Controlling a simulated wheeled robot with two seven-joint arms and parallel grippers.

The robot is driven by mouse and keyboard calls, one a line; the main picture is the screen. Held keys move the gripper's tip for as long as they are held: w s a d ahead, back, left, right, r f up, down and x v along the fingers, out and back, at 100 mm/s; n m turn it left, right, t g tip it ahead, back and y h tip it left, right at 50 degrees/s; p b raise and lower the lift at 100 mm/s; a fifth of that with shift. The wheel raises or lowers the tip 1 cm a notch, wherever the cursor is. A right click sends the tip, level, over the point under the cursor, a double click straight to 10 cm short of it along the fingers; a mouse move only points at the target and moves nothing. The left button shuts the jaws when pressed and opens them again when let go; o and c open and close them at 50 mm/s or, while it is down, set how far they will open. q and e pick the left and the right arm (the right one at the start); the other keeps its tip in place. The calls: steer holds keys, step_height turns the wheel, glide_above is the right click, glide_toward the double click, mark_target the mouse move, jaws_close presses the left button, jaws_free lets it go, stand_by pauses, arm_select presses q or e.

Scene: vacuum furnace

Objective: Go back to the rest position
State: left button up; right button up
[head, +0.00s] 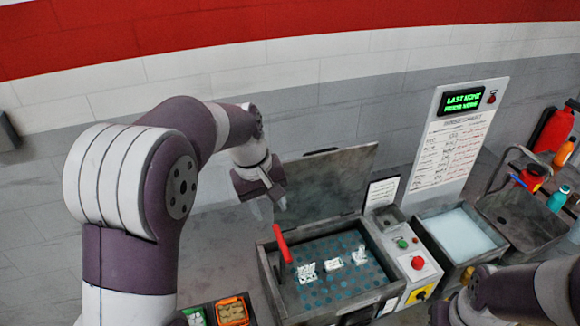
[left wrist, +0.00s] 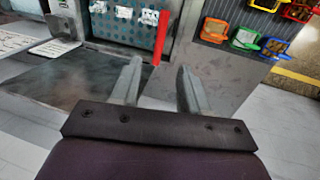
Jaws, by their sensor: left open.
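My left gripper (head: 268,205) hangs open and empty above the left rear of the furnace, left of its raised lid (head: 335,180). In the left wrist view its two fingers (left wrist: 160,82) are spread with nothing gripped between them. The furnace (head: 280,290) is an open dark box with a dotted floor plate (head: 335,290). Three small white parts (head: 306,271) sit on the plate. A red handle (head: 283,245) stands at the furnace's left side, apart from the fingers. My right arm shows at the lower right of the head view, but its gripper cannot be made out.
A control panel (head: 415,263) with buttons adjoins the furnace. Right of it stand a pale-filled basin (head: 460,235) and a dark bin (head: 525,218). A sign board (head: 458,135) rises behind. Small coloured bins (head: 232,311) sit at front left. Bare wall lies behind my left arm.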

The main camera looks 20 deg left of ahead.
arm_select(q)
steer(key=s+f+m+b, duration=0.2)
steer(key=s+f+b, duration=0.3)
steer(key=f, duration=0.4)
steer(key=s+f+m+y+b, duration=0.1)
steer(key=s+f+m+b, duration=0.1)
steer(key=s+f+b, duration=0.3)
steer(key=s+f+m+b, duration=0.3)
steer(key=s+f+b, duration=0.2)
steer(key=f, duration=0.8)
steer(key=b, duration=0.3)
steer(key=shift+d+y, duration=0.2)
steer(key=shift+y, duration=0.2)
steer(key=shift+s, duration=0.1)
steer(key=shift+c, duration=0.3)
